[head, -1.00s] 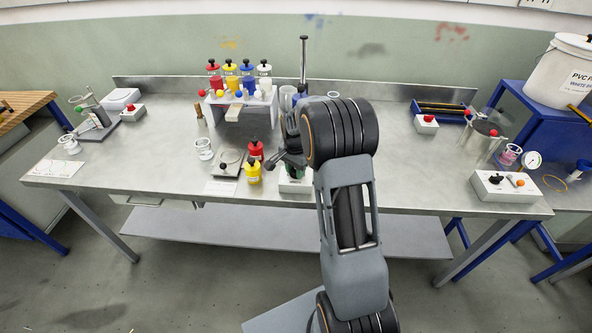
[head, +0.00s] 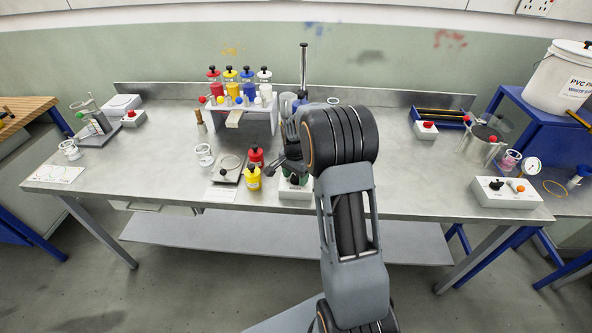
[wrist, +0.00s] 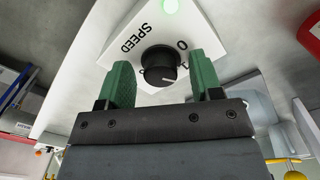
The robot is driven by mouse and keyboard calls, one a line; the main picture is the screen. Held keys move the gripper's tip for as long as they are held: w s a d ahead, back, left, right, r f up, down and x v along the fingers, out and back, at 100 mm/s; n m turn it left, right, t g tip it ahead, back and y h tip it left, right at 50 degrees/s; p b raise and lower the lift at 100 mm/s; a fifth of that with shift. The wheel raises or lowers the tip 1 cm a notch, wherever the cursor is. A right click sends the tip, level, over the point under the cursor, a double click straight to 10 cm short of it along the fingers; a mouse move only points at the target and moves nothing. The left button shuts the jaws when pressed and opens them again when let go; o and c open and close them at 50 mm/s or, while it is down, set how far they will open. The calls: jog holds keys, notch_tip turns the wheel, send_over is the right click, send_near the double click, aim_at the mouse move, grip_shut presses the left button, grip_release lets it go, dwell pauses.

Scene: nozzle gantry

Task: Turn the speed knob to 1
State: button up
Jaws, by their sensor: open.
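The speed knob (wrist: 159,66) is a round black knob on a white control box (wrist: 196,22), with "SPEED" and "0" printed around it. A short white mark shows on the knob, but I cannot tell which number it points to. In the wrist view my gripper (wrist: 160,78) is open, with one green finger on each side of the knob. I cannot tell whether the fingers touch it.
A green light (wrist: 170,6) glows on the control box. In the head view a yellow bottle (head: 253,178), a red bottle (head: 256,157) and a scale (head: 228,170) stand just left of the box.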

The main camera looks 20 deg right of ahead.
aim_at(295, 175)
notch_tip(295, 175, up, 14)
jog(key=shift+f+b, duration=0.15)
jog(key=shift+b, duration=0.2)
jog(key=shift+w, duration=0.15)
dwell(0.5)
jog(key=s+a+n+t, duration=0.2)
jog(key=s+a+n, duration=0.3)
jog(key=s, duration=0.6)
jog(key=s+a+n+t, duration=0.2)
jog(key=s+a+n, duration=0.3)
jog(key=s, duration=0.6)
jog(key=shift+s+a+n, duration=0.15)
jog(key=shift+n, duration=1.05)
